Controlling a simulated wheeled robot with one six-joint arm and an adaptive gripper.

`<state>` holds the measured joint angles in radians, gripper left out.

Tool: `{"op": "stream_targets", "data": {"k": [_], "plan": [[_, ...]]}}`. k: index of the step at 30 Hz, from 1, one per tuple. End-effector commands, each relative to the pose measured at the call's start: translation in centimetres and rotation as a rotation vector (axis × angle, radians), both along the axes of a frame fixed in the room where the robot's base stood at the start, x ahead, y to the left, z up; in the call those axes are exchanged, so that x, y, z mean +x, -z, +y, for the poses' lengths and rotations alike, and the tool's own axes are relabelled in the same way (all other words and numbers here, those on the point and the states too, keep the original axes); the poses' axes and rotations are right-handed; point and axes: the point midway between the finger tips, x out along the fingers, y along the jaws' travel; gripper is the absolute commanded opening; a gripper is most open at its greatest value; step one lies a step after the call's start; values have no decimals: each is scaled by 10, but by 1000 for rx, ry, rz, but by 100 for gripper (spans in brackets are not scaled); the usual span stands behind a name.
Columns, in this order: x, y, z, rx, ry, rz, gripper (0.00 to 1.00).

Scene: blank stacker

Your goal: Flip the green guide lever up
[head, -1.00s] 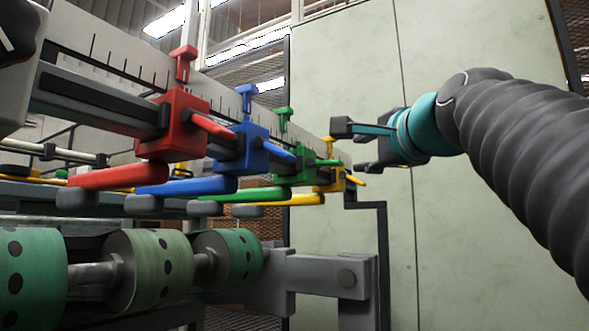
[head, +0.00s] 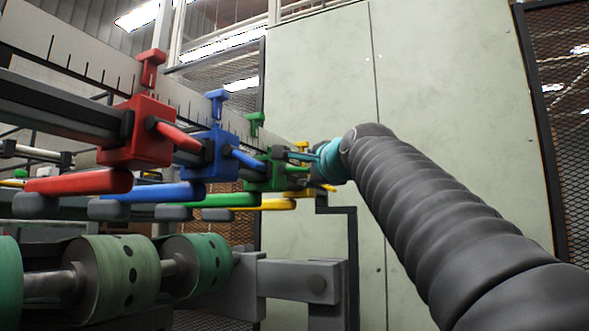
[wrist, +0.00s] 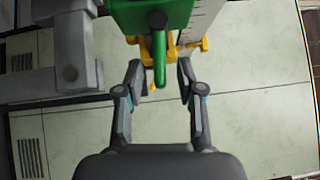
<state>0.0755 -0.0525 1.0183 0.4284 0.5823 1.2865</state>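The green guide (head: 258,174) is the third block along the rail in the head view, between the blue and yellow guides. In the wrist view its green block (wrist: 178,14) is at the top, with a dark pivot and the green lever (wrist: 159,62) extending down the picture. My gripper (wrist: 160,76) is open, with one finger on each side of the lever's end. Gaps show on both sides of the lever. In the head view my gripper (head: 298,158) is at the green guide and partly covers its lever.
The red guide (head: 145,138) and blue guide (head: 213,152) stand nearer on the rail, each with its lever sticking out. The yellow guide (wrist: 187,46) is close behind the green one. Green rollers (head: 112,275) lie below. A pale panel (head: 320,60) stands behind.

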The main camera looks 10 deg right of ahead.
Motion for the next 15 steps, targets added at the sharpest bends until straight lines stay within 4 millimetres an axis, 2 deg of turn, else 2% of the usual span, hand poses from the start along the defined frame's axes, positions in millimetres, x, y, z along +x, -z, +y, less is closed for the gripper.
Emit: {"op": "stream_targets", "data": {"k": [5,14,15], "plan": [[10,-1,2,0,0,0,38],[11,-1,1,-1,1,-1,38],[11,-1,1,-1,1,-1,28]]}}
